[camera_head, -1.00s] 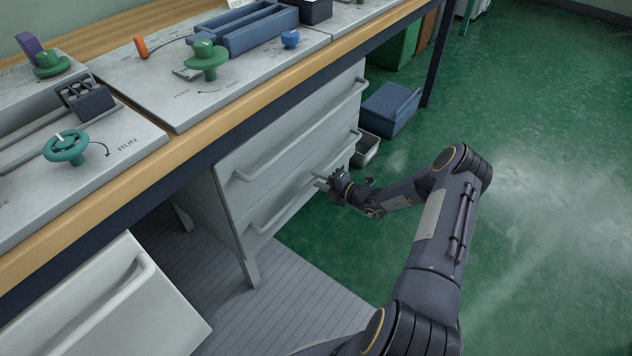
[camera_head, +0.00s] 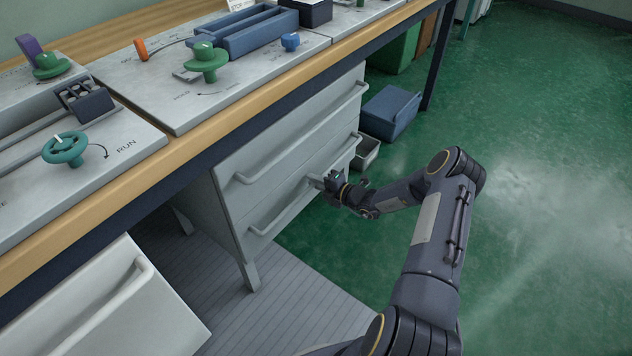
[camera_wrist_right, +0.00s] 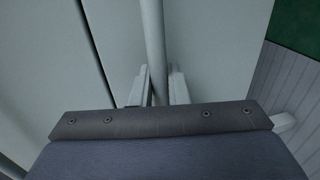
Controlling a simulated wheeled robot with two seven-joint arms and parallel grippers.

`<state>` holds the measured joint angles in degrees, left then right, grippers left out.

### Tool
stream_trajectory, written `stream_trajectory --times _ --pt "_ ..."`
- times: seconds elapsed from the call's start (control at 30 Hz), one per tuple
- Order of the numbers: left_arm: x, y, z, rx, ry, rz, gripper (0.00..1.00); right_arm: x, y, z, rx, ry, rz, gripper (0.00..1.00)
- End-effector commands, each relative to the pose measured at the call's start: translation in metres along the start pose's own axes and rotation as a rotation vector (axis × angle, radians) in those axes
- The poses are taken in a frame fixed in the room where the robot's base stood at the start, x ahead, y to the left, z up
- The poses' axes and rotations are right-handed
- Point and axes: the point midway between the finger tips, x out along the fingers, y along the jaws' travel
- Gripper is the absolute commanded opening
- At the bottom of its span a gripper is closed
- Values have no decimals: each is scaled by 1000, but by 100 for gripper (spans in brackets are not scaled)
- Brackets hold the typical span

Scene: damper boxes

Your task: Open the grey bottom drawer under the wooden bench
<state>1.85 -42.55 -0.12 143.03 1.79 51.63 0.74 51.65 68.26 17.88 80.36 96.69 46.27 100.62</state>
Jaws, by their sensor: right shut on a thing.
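The grey drawer unit (camera_head: 222,205) stands under the wooden bench (camera_head: 190,113). Its front has stacked drawers with long bar handles. The bottom drawer's bar handle (camera_head: 268,226) runs low across the front, and the drawer front looks flush with the unit. My right gripper (camera_head: 318,182) is at the middle of this handle. In the right wrist view, the pale bar (camera_wrist_right: 152,40) passes between my right gripper's fingers (camera_wrist_right: 160,88), which are shut on it. My left gripper is not in view.
A blue bin (camera_head: 390,110) and a small grey bin (camera_head: 366,152) stand on the floor beyond the unit. A pale drawer front with a handle (camera_head: 115,290) is at lower left. Green floor (camera_head: 540,200) to the right is clear.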

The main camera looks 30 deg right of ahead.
Motion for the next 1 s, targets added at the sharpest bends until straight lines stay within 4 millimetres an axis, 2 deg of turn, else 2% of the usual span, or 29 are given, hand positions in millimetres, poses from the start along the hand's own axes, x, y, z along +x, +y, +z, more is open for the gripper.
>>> stream_trajectory --times 0.17,0.37,0.7,1.0 --pt "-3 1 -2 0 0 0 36 -9 -1 1 0 -2 -2 0" --pt "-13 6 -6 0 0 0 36 -40 -6 1 2 -4 -4 0" --pt "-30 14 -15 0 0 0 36 -129 -24 1 3 -5 -4 0" --pt "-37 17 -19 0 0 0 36 -208 -41 1 1 -5 -4 0"
